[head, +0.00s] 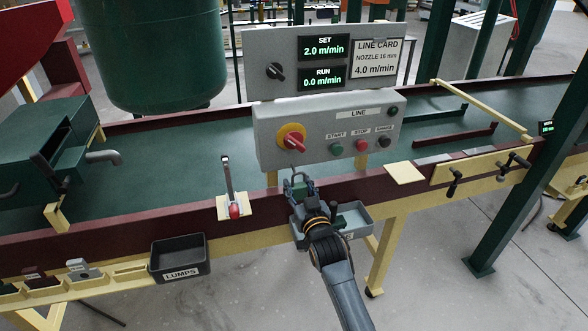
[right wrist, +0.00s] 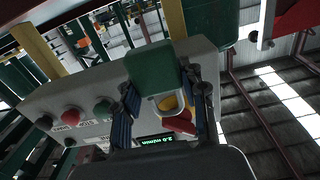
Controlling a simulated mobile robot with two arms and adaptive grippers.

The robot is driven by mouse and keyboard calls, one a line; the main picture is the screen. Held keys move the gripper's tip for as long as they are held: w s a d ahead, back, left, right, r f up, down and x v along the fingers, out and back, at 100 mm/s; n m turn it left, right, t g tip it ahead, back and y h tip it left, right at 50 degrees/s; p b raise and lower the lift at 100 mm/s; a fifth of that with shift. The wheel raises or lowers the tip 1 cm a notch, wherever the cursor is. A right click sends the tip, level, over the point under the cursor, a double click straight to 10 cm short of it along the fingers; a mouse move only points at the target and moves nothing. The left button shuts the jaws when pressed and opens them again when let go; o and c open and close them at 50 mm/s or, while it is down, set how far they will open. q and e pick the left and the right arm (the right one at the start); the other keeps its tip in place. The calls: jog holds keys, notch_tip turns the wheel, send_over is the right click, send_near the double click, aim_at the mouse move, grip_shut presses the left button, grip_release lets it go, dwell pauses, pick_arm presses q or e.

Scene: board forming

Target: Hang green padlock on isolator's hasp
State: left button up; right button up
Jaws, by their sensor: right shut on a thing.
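The green padlock (head: 299,188) is held in my right gripper (head: 301,187), just below the control box front in the head view. Its shackle points up toward the isolator. In the right wrist view the green padlock body (right wrist: 151,70) sits between the two fingers of the gripper (right wrist: 160,86). The shackle appears over part of the isolator's yellow and red in that view; I cannot tell whether they touch. The isolator (head: 292,138), a red handle on a yellow disc, is on the left of the box front. Its hasp is not clear. My left gripper is not in view.
The grey control box (head: 330,150) stands at the conveyor's near rail. A blue-grey tray (head: 357,216) is beside my right gripper. A black LUMPS bin (head: 179,260) hangs to the left. START and STOP buttons are right of the isolator.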

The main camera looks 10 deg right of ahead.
jog(key=shift+w+b, duration=0.7)
jog(key=shift+w, duration=0.8)
dwell(1.1)
jog(key=shift+w+f+b, duration=0.4)
jog(key=shift+w+b, duration=0.1)
jog(key=shift+b, duration=0.05)
dwell(0.4)
jog(key=shift+w+a+f+b, duration=0.1)
jog(key=shift+f+b, duration=0.2)
jog(key=shift+f, duration=0.1)
dwell(1.0)
jog(key=o, duration=1.3)
